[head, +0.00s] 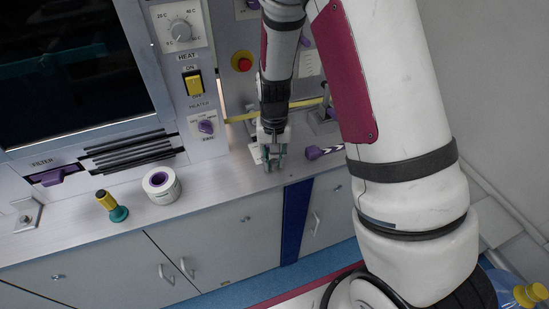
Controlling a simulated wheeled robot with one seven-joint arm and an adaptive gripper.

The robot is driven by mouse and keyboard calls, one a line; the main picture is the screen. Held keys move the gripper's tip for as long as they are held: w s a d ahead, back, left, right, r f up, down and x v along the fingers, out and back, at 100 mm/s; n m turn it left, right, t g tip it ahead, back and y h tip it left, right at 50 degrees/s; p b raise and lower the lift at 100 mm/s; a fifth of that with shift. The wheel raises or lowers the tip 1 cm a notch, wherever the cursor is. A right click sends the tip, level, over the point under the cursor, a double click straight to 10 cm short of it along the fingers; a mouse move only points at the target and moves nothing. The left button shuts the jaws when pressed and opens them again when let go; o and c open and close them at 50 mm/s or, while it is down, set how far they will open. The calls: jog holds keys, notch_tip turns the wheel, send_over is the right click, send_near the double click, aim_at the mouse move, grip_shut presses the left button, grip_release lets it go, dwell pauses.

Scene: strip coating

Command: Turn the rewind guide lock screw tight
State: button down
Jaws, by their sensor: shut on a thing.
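The yellow strip (242,117) runs behind my wrist from the panel toward the right.
On the counter (225,173) stand a white roll with a purple core (161,185) and a green and yellow tool (113,206) to the left. The panel carries a red button (243,62) and a yellow heater switch (194,84).

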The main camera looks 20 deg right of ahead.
aim_at(274, 162)
jog(key=shift+m+p, duration=0.3)
jog(key=shift+m, duration=1.2)
jog(key=c, duration=1.4)
grip_release()
jog(key=shift+o, duration=0.2)
jog(key=shift+r, duration=0.1)
notch_tip(274, 162, up, 12)
